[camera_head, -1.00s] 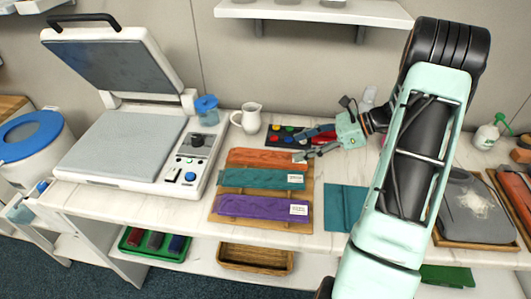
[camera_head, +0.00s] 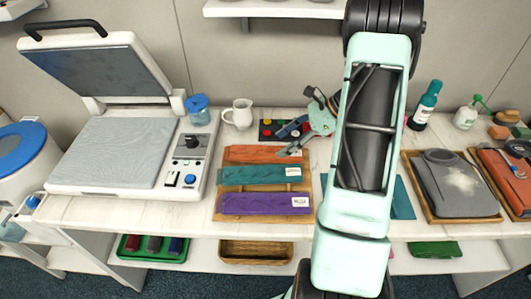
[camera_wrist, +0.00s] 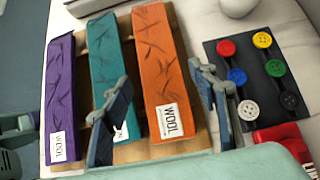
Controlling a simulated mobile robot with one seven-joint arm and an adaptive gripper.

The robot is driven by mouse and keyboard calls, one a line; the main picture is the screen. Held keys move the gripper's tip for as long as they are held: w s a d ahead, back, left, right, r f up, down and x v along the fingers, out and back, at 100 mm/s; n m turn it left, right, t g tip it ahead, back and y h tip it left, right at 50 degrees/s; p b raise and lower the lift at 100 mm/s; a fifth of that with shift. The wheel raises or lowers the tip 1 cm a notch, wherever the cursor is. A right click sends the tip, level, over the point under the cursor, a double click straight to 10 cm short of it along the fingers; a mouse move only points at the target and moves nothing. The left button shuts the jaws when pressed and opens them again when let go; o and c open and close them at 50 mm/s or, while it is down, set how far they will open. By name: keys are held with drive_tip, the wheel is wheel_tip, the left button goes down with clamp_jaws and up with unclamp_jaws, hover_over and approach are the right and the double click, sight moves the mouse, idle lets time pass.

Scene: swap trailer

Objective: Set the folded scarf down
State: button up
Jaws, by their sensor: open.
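Three folded wool scarves lie side by side on a wooden board (camera_head: 219,210): an orange scarf (camera_head: 260,155), a teal scarf (camera_head: 255,175) and a purple scarf (camera_head: 262,204). Each has a white label. My gripper (camera_head: 288,141) is open at the right end of the orange scarf. In the wrist view my open gripper (camera_wrist: 165,105) has a finger on each side of the orange scarf (camera_wrist: 158,60). One finger overlaps the teal scarf (camera_wrist: 110,60) and hides part of its label. I cannot tell whether the fingers touch either scarf.
A button tray (camera_head: 267,137) lies close behind and right of the orange scarf. A white jug (camera_head: 240,114) stands behind the board, and an open heat press (camera_head: 60,187) stands left. My arm partly covers a teal cloth (camera_head: 402,200). A tray with a grey garment (camera_head: 450,188) is farther right.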

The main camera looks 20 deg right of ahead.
sight(265, 152)
drive_tip(key=x, duration=0.2)
drive_tip(key=p+x, duration=0.1)
drive_tip(key=x, duration=0.1)
drive_tip(key=shift+a, duration=0.45)
drive_tip(key=shift+w+a+f, duration=0.1)
drive_tip(key=shift+a+f, duration=0.1)
drive_tip(key=shift+f, duration=0.1)
drive_tip(key=c, duration=1.1)
drive_tip(key=shift+r, duration=0.2)
